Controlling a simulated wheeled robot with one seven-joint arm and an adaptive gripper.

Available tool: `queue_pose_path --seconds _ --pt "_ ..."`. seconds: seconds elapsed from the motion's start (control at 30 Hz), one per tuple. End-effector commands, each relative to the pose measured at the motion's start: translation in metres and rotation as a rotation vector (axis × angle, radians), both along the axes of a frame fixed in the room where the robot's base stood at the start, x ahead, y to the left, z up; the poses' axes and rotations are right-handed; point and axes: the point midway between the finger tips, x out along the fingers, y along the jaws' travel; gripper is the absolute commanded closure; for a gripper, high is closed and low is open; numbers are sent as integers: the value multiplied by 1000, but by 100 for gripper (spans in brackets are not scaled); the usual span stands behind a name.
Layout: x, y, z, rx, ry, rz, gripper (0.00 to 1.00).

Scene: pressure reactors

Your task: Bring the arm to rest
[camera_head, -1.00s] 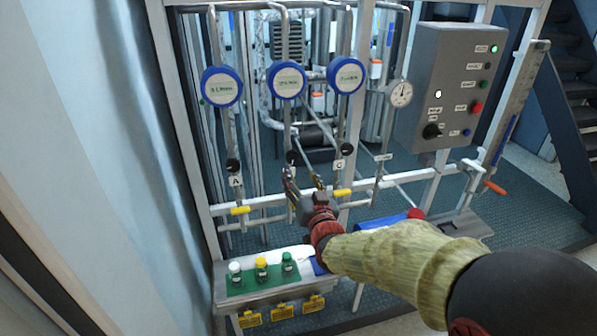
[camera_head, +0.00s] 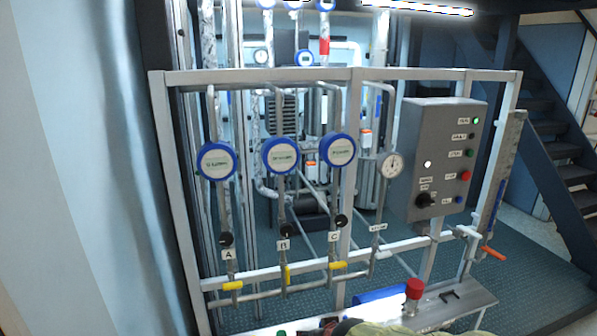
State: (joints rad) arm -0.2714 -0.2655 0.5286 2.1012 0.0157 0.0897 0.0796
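My arm's pale green sleeve (camera_head: 375,328) shows as a thin strip along the bottom edge. A dark piece at its left end is cut off by the edge, and I cannot make out fingertips or anything held. The arm end is low, in front of the bench and below the valves. On the rack, yellow valve handle A (camera_head: 233,286) and yellow handle C (camera_head: 338,265) lie level. Yellow handle B (camera_head: 287,275) stands upright.
Blue round gauges, such as the left one (camera_head: 216,161), sit above the valves. A grey control box (camera_head: 440,155) is at right. A red knob (camera_head: 413,289) stands on the right bench. An orange handle (camera_head: 493,253) sticks out at lower right. Stairs stand at far right.

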Motion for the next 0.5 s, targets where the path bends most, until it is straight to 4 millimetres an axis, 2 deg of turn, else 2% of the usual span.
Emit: queue_pose_path --seconds 0.03,0.17,0.3,0.4,0.5 --pt "-23 -13 7 -22 56 -2 49" --pt "-91 -48 23 -77 210 -11 49" --pt "-164 -83 49 -112 329 -33 49" --pt "-208 -104 70 -119 366 -62 49" --pt "-234 -118 89 -112 350 -97 49"
